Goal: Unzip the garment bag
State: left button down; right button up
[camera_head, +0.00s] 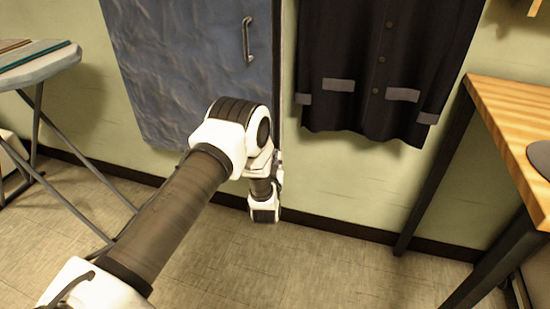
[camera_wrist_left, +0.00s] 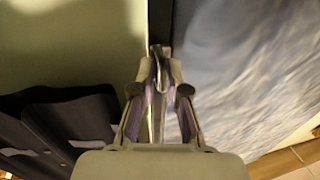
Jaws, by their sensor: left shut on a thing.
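The garment bag (camera_head: 185,65) is a blue-grey, creased panel hanging against the wall. It also fills the right of the left wrist view (camera_wrist_left: 245,70). A dark strip with a pale line runs along its right edge. My left gripper (camera_wrist_left: 160,88) is at this edge and is shut on a thin metallic piece, seemingly the zip pull (camera_wrist_left: 158,66). In the head view my own wrist largely hides the fingers and the pull. How far the zip is open cannot be told. My right gripper is in neither view.
A metal handle (camera_head: 248,40) is on the upper right of the bag. A dark jacket (camera_head: 375,75) hangs close to the right. An ironing board (camera_head: 35,65) stands at left, a wooden table (camera_head: 515,115) at right. The floor (camera_head: 330,265) between is clear.

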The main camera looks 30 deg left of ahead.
pick_arm(q)
jog(key=shift+s+a+f, duration=0.15)
jog(key=shift+a, duration=0.05)
jog(key=c, duration=1.3)
grip_release()
jog(key=shift+a+f, duration=0.1)
jog(key=shift+s, duration=0.1)
jog(key=v, duration=1.1)
jog(key=shift+s, duration=0.35)
